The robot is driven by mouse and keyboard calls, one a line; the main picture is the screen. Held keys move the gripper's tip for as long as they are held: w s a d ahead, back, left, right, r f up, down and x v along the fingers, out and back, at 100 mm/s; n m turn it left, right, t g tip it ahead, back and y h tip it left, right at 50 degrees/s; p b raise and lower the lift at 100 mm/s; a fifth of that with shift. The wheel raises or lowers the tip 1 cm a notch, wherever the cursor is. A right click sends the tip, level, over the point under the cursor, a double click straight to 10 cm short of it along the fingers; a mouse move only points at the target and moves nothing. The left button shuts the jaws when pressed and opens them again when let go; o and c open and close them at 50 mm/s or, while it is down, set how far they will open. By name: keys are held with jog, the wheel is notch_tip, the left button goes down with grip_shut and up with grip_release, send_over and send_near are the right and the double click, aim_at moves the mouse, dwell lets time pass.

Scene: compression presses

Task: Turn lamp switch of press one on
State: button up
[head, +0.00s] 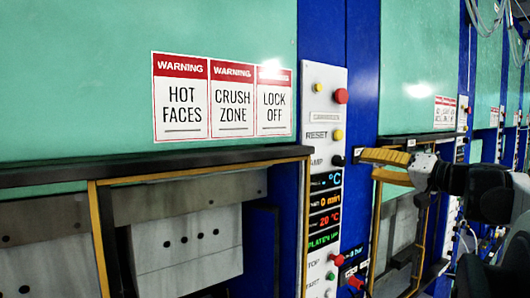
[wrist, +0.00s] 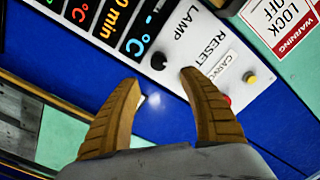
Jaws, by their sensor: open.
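The lamp switch (head: 338,160) is a small black knob on the light grey control panel (head: 326,75), beside the partly covered LAMP label. In the wrist view the black knob (wrist: 158,61) sits just below the LAMP lettering. My gripper (head: 366,164) is open, with two ribbed yellow-brown fingers, close to the right of the knob in the head view. In the wrist view my gripper (wrist: 160,80) has its fingertips spread, with the knob just beyond the gap between them. I see no contact, and the exact distance to the panel is unclear.
A yellow button (head: 338,135) by the RESET label and a red button (head: 341,96) are above the switch. Lit displays (head: 325,200) are below it. Warning signs (head: 222,97) are on the green press face. The press opening (head: 190,235) is lower left.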

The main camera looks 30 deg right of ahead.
aim_at(344, 161)
jog(key=w, duration=0.3)
jog(key=w+p, duration=0.1)
jog(key=w, duration=0.5)
jog(key=shift+w+a+p, duration=0.25)
jog(key=shift+a+p, duration=0.15)
jog(key=shift+f, duration=0.1)
jog(key=shift+s, duration=0.1)
grip_shut()
